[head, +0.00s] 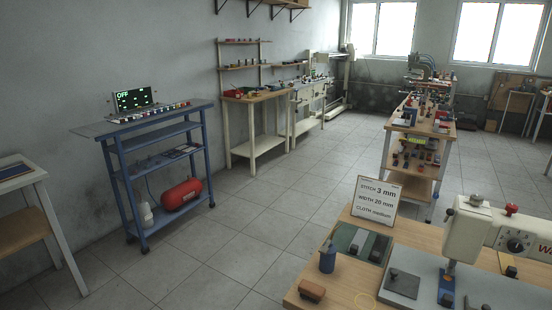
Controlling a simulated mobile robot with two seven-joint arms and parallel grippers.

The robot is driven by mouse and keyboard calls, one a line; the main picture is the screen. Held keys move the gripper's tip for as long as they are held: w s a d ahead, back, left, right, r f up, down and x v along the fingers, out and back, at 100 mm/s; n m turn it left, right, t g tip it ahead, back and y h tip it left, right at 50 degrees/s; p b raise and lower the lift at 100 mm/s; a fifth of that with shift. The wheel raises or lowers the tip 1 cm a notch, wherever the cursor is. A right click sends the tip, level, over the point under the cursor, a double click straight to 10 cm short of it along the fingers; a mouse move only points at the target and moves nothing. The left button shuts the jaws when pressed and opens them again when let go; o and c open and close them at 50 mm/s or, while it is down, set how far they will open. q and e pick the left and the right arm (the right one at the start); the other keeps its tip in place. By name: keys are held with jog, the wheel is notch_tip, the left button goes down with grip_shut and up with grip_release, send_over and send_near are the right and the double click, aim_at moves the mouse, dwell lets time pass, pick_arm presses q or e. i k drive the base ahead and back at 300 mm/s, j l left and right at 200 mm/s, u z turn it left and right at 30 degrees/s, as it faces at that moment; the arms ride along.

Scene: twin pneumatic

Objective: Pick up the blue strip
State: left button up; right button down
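On the wooden table at the lower right, a dark green tray (343,238) holds a pale strip (358,241) and a dark blue strip-like piece (379,248) side by side. Another blue flat piece (446,287) lies under the head of a cream sewing machine (480,228). A dark blue flat panel (14,172) lies on a white-framed table at the left edge. I cannot tell for sure which of these is the blue strip. Neither of my grippers is in view.
A sign (376,200) reads stitch 3 mm, width 20 mm, cloth medium. A blue cylinder (327,259) and brown block (312,290) stand near the table's left edge. A blue trolley (158,133) holds a red tank (181,194). The tiled floor between is clear.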

aim_at(446, 295)
jog(key=z, duration=1.25)
jog(key=i+j+z, duration=0.1)
jog(key=j, duration=0.65)
jog(key=i+z, duration=0.05)
jog(key=i, duration=0.05)
